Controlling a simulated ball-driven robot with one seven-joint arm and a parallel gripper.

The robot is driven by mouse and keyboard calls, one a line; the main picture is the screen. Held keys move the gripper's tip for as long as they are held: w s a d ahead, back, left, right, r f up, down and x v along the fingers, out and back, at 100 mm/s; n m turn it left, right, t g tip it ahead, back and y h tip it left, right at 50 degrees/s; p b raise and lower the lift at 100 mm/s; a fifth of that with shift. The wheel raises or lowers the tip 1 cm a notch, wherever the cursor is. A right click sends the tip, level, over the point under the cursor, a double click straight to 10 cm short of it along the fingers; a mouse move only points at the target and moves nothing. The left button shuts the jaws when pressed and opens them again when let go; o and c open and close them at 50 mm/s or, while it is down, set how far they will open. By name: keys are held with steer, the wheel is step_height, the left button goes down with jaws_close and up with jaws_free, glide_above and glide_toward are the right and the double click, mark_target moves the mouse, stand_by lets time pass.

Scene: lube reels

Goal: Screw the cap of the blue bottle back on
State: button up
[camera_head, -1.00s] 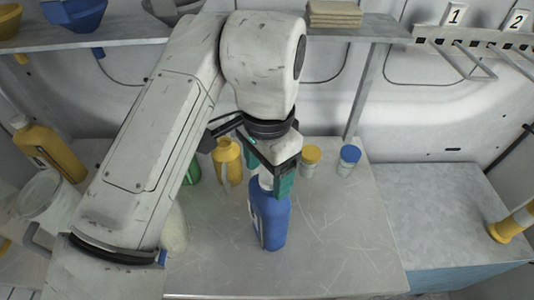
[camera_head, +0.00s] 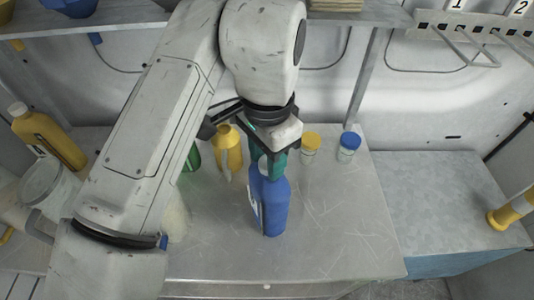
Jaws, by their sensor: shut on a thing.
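The blue bottle (camera_head: 274,208) stands upright on the metal worktop, with a white label on its left side. My gripper (camera_head: 267,168) points down over the bottle's neck. Its teal fingers are shut on a white cap (camera_head: 263,164), of which only a sliver shows between them. The cap is at the top of the bottle. The fingers hide the neck, so I cannot tell whether the cap sits on the thread or just above it.
Behind the bottle stand a yellow bottle (camera_head: 229,150), a yellow-lidded jar (camera_head: 310,147) and a blue-lidded jar (camera_head: 348,148). A green bottle (camera_head: 193,157) is partly behind my arm. A large yellow bottle (camera_head: 47,137) stands left. The worktop (camera_head: 345,225) is clear to the right.

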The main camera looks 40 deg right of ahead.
steer(key=m+b, duration=0.1)
steer(key=m, duration=0.2)
steer(key=shift+w+f, duration=0.1)
steer(key=shift+f, duration=0.05)
steer(key=shift+m, duration=1.1)
steer(key=shift+b, duration=0.3)
steer(key=shift+w+d+m+b, duration=0.1)
steer(key=shift+m+b, duration=0.4)
steer(key=shift+m, duration=0.7)
steer(key=shift+m+b, duration=0.4)
steer(key=shift+m, duration=1.6)
steer(key=o, duration=1.4)
steer(key=shift+r, duration=0.2)
steer(key=shift+r+p, duration=2.85)
steer(key=shift+r, duration=0.05)
